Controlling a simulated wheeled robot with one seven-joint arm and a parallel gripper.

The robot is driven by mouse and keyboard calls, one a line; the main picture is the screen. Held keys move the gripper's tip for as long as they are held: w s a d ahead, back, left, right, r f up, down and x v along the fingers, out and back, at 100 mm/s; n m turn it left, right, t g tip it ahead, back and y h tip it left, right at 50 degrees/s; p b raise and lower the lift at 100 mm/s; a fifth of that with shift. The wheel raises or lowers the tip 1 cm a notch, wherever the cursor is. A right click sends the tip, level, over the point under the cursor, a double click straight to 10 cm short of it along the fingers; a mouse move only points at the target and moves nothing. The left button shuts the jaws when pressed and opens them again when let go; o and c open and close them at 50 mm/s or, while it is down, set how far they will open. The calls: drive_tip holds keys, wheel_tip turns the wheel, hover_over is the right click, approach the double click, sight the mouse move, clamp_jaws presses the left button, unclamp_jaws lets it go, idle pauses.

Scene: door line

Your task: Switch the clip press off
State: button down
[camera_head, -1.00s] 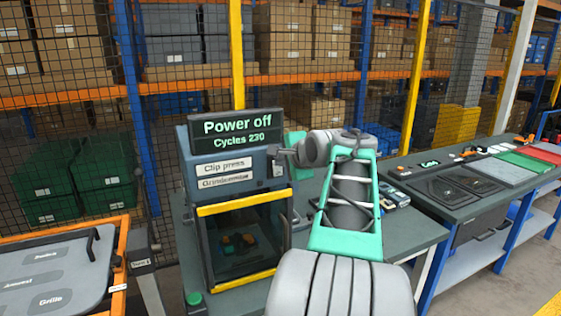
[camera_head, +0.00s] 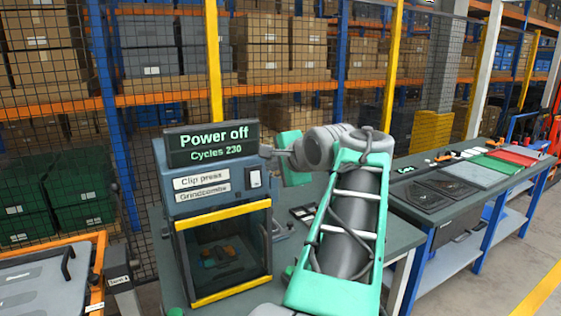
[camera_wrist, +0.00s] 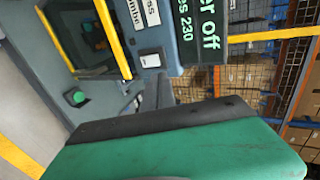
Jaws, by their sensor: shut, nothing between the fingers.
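The clip press (camera_head: 216,205) is a blue-grey machine with a yellow-edged front window. Its display (camera_head: 212,143) reads "Power off" and "Cycles 230". A small white rocker switch (camera_head: 255,179) sits on its front, right of the name labels. The switch also shows in the wrist view (camera_wrist: 150,61). My gripper (camera_head: 268,152) is shut and empty, beside the display's right edge, above and to the right of the switch. In the wrist view my gripper's fingers (camera_wrist: 164,88) are apart from the switch.
The press stands on a dark bench (camera_head: 300,230). A second bench with mats (camera_head: 470,185) lies to the right. An orange-framed cart (camera_head: 45,285) is at left. Mesh fencing and shelves stand behind.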

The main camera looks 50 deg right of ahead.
drive_tip(key=s+r, duration=0.1)
drive_tip(key=s+a+r, duration=0.1)
drive_tip(key=s+r, duration=0.1)
drive_tip(key=shift+a, duration=0.25)
drive_tip(key=shift+s, duration=0.1)
drive_tip(key=w+a+f+n+g+y, duration=0.1)
drive_tip(key=w+a+f+n+y, duration=0.2)
drive_tip(key=a+f, duration=0.5)
drive_tip(key=w+a+f+n+g, duration=0.25)
drive_tip(key=a+f+n, duration=0.3)
drive_tip(key=a, duration=0.35)
drive_tip(key=s+a+f+n+g, duration=0.2)
drive_tip(key=s+a+f+n, duration=0.4)
drive_tip(key=a+f, duration=0.2)
drive_tip(key=s+a+f+n+g, duration=0.2)
drive_tip(key=s+a+f+n, duration=0.4)
drive_tip(key=f, duration=0.4)
drive_tip(key=shift+s+a+f+n+g+y, duration=0.35)
drive_tip(key=shift+a+n, duration=0.4)
drive_tip(key=shift+a, duration=0.5)
drive_tip(key=shift+w+r, duration=0.15)
